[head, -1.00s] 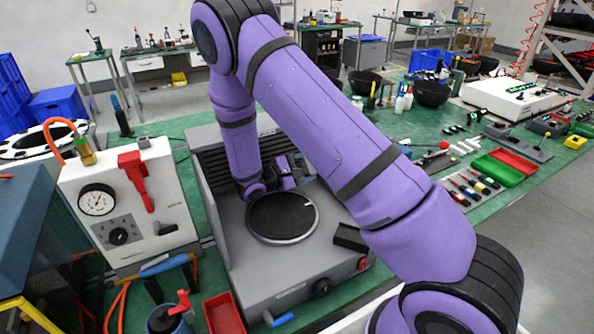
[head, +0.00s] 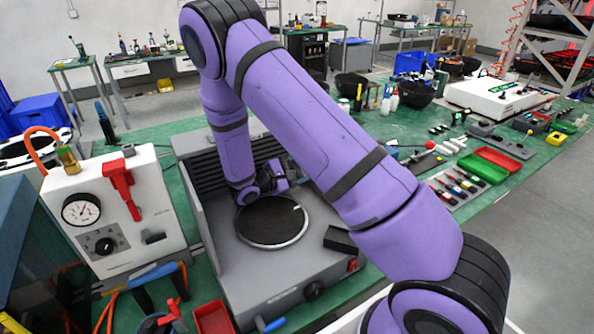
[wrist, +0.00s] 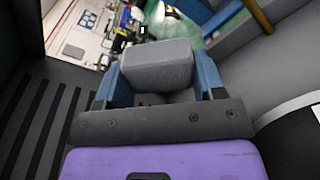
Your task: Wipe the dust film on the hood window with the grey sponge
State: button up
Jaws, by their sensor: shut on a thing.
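In the wrist view, the grey sponge (wrist: 157,66) is a rounded block between the two blue fingers of my gripper (wrist: 162,80), which is shut on it. In the head view, my gripper (head: 276,180) is low over the grey bench machine, near the back edge of its round black plate (head: 268,223). The sponge cannot be made out clearly there. A dark, glass-like box (head: 28,240) with a yellow edge stands at the far left, partly cut off. I cannot tell for sure which surface is the hood window, and no dust film is distinct.
A white gauge box (head: 120,220) stands left of the grey machine (head: 240,270). The machine's slotted back wall (wrist: 45,125) is close to my gripper. A red tray (head: 213,318) lies in front. Green and red trays (head: 483,168) lie on the bench to the right.

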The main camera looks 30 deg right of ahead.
jog(key=shift+d, duration=0.95)
dwell(0.3)
jog(key=shift+s, duration=1.95)
jog(key=shift+w, duration=1.95)
jog(key=shift+a, duration=3)
